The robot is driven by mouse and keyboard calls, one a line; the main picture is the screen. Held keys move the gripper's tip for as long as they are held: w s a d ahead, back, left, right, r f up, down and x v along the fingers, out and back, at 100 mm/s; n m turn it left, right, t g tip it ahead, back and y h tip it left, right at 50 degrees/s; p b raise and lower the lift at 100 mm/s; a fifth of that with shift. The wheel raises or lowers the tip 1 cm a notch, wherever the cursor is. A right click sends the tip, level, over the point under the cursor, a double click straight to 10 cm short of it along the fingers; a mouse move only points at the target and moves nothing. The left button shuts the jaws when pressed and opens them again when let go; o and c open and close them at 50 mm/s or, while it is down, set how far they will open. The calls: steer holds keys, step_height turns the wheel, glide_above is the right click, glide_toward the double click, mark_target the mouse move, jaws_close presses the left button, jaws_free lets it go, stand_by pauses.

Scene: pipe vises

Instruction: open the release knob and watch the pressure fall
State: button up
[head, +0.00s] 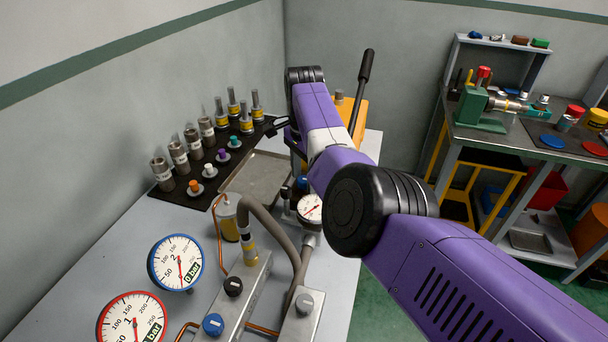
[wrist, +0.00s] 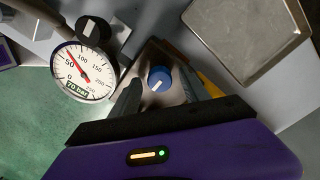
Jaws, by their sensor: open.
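In the wrist view, a blue knob (wrist: 159,78) with a white pointer line sits on a metal block, between the fingers of my gripper (wrist: 160,84). The fingers are open, one on each side, with gaps beside the knob; whether they reach down to its level is unclear. No label shows on it. A round dial gauge (wrist: 83,70) beside it has a red needle between 50 and 100, and its display reads about 70 bar. The same small gauge seems to show in the head view (head: 310,208).
A black knob (wrist: 93,30) stands near the gauge, and a metal tray (wrist: 245,45) lies beyond. In the head view, a black pump lever (head: 362,90) rises behind my arm. Two large gauges (head: 176,262) stand front left. Several fittings line a black mat (head: 180,200).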

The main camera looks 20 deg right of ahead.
jaws_close()
